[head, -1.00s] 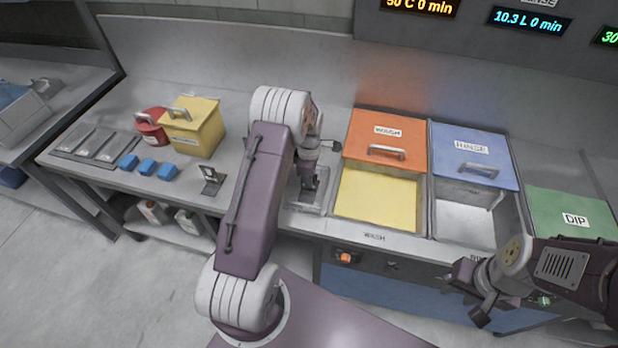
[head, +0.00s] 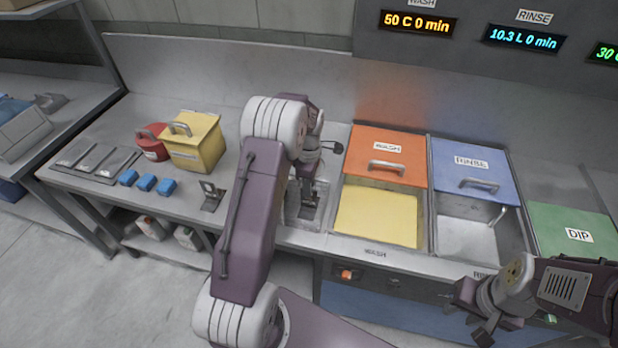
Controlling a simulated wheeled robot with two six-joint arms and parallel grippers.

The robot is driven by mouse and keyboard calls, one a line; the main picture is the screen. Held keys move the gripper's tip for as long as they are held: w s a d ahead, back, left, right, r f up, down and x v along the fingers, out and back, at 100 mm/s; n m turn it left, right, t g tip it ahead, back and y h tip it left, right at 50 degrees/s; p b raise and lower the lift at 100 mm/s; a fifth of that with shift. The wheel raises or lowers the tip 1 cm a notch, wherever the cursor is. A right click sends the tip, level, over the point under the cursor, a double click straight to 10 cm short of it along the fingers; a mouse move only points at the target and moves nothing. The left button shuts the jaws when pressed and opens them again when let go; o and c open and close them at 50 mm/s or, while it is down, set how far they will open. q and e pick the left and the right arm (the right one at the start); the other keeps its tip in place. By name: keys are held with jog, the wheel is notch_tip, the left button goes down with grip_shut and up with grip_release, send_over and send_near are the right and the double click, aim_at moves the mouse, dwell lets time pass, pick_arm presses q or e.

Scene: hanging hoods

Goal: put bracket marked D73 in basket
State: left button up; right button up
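A small grey metal bracket (head: 212,194) stands on the bench left of my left arm; no marking on it can be read. A shallow clear or wire basket (head: 292,212) sits on the bench left of the wash tank, partly hidden by my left arm. My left gripper (head: 309,208) points down at the basket, its tips over or inside it. I cannot tell whether its fingers are apart or hold anything. My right gripper (head: 476,318) hangs in front of the bench at lower right, away from the bracket and basket; its finger gap is unclear.
The orange-lidded wash tank (head: 386,155), blue-lidded rinse tank (head: 473,165) and green dip lid (head: 572,230) line the right side. A yellow box (head: 196,143), red container (head: 151,142), blue blocks (head: 145,183) and grey plates (head: 95,160) stand at left.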

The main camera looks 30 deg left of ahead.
pick_arm(q)
notch_tip(320, 180, up, 7)
jog(key=shift+s+f, duration=0.1)
jog(key=s+d+f+m, duration=0.1)
jog(key=s+d+m, duration=0.4)
jog(key=s+m, duration=0.4)
jog(key=s+d+m+t, duration=0.1)
jog(key=s+d+m, duration=0.5)
jog(key=s+m, duration=0.4)
jog(key=shift+s+d+f+m, duration=0.2)
jog(key=shift+s+f+m, duration=0.15)
jog(key=shift+m, duration=0.35)
pick_arm(e)
jog(key=shift+f, duration=0.35)
pick_arm(q)
jog(key=shift+s, duration=0.1)
pick_arm(e)
jog(key=shift+s, duration=0.1)
jog(key=shift+c, duration=0.3)
